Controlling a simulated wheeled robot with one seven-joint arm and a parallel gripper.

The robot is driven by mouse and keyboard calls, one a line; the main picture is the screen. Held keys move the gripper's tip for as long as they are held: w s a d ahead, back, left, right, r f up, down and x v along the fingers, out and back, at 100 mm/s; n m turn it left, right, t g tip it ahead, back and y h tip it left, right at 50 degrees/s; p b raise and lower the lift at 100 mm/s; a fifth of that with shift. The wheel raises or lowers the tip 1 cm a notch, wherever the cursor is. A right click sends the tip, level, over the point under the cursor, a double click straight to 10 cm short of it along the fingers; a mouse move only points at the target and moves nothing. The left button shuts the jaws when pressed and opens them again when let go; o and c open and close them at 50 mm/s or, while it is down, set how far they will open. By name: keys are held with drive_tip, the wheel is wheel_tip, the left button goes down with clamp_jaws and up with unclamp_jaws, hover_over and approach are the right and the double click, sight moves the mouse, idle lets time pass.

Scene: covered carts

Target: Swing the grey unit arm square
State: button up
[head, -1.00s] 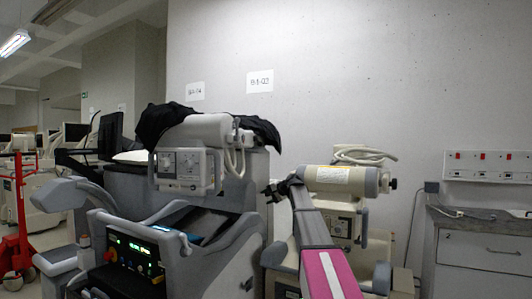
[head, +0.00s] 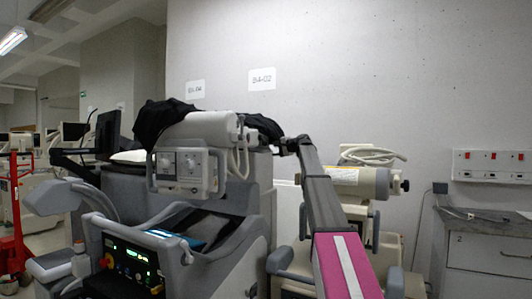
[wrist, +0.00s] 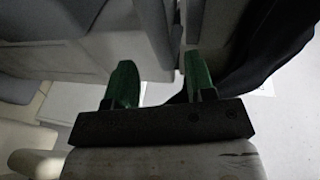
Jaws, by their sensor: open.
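The grey unit (head: 225,235) stands left of centre in the head view, with a lit control panel on its front. Its arm carries a pale cylindrical head (head: 205,128) and a boxy part with handles (head: 182,168). A black cloth (head: 150,122) lies behind and over the head. My gripper (head: 284,146) is just right of the head, near the cloth's right end; whether it touches is unclear. In the wrist view my gripper (wrist: 160,82) has its green fingers apart, with nothing held between them. Dark cloth shows beside the right finger, pale grey housing beyond.
A cream unit (head: 350,182) with a coiled cable stands right of the grey one, partly behind my arm. A grey cabinet (head: 485,255) stands at the right below a wall socket strip (head: 490,165). A red lift (head: 15,210) is at far left.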

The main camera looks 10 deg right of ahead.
sight(268, 150)
drive_tip(key=x, duration=0.6)
drive_tip(key=shift+f, duration=0.1)
clamp_jaws()
drive_tip(key=a+m+t+h, duration=0.2)
drive_tip(key=a, duration=0.5)
drive_tip(key=shift+s+a+h, duration=0.2)
drive_tip(key=shift+a+h, duration=0.1)
drive_tip(key=shift+h, duration=0.1)
drive_tip(key=shift+c, duration=1.1)
unclamp_jaws()
drive_tip(key=shift+d+m, duration=0.3)
drive_tip(key=shift+d, duration=0.05)
drive_tip(key=shift+o, duration=1.1)
drive_tip(key=shift+d, duration=0.2)
